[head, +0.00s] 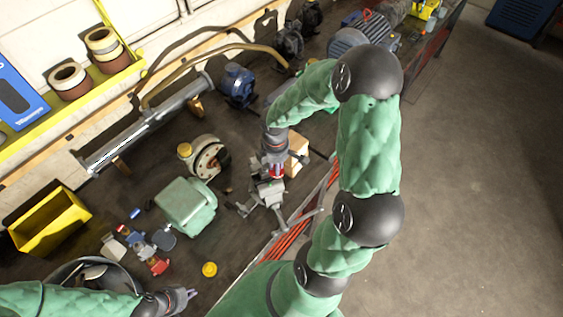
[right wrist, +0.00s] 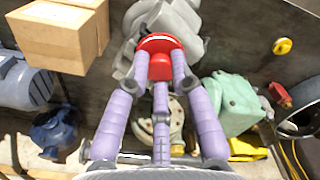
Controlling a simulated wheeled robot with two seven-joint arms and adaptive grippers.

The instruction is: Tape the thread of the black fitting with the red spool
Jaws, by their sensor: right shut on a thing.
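My right gripper (head: 274,158) is over the grey vise (head: 270,190) near the bench's front edge. In the right wrist view, its purple fingers (right wrist: 160,82) are shut on the red spool (right wrist: 159,60), which has a pale rim. The spool also shows as a small red patch below the gripper in the head view (head: 277,170). The grey vise (right wrist: 183,22) is right behind the spool in the wrist view. I cannot make out the black fitting; the spool and gripper may cover it. My left gripper (head: 186,295) is low at the left, away from the vise; its finger opening is unclear.
A green box (head: 187,206), a caster wheel (head: 208,157) and red and blue valves (head: 148,244) lie left of the vise. A yellow disc (head: 209,269) lies near the front edge.

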